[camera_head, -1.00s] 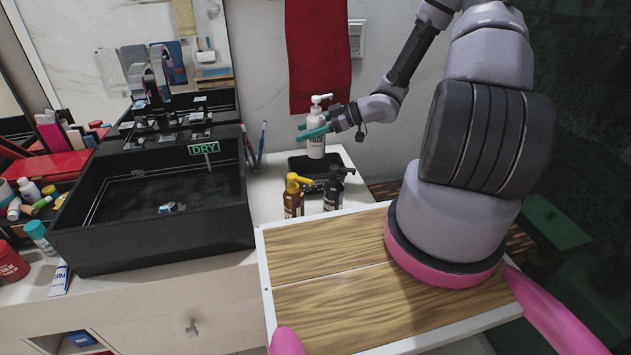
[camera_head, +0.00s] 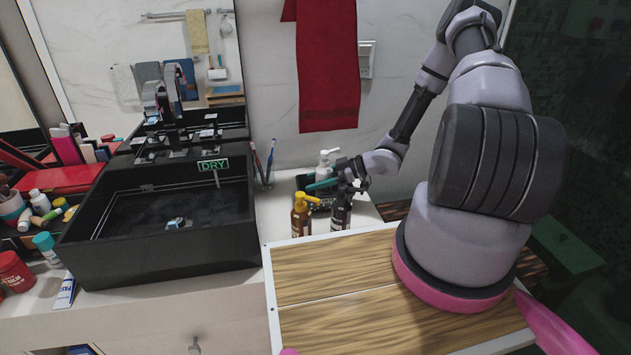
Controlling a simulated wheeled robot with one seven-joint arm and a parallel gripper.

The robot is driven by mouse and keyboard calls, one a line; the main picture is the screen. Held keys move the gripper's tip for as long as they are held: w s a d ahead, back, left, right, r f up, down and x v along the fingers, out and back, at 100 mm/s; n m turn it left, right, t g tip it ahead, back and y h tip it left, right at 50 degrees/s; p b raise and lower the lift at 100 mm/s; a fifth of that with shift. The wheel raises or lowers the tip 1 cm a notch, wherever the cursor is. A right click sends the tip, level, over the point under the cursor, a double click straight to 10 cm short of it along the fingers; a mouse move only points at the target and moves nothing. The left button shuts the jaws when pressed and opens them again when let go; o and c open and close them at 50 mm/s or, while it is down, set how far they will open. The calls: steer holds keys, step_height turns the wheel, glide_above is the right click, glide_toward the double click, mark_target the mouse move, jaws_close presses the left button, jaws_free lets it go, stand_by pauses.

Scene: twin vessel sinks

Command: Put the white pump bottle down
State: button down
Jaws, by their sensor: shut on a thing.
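The white pump bottle (camera_head: 325,168) is upright at the right end of the counter, behind the brown and dark bottles. My gripper (camera_head: 322,184) has teal fingers and is shut on it, reaching in from the right. The fingers and the front bottles hide the bottle's lower part. It is at the black tray (camera_head: 302,181), but I cannot tell whether its base touches the tray.
A brown bottle with a yellow pump (camera_head: 301,217) and a dark pump bottle (camera_head: 341,210) stand close in front. The black sink (camera_head: 160,230) is to the left, with two toothbrushes (camera_head: 264,163) between. A red towel (camera_head: 328,70) hangs above.

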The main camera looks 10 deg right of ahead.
steer(key=shift+f, duration=0.1)
steer(key=shift+c, duration=1.8)
jaws_free()
steer(key=shift+d+r, duration=0.2)
steer(key=shift+d, duration=0.1)
steer(key=v, duration=1.1)
steer(key=shift+s+d, duration=0.15)
steer(key=shift+s, duration=0.05)
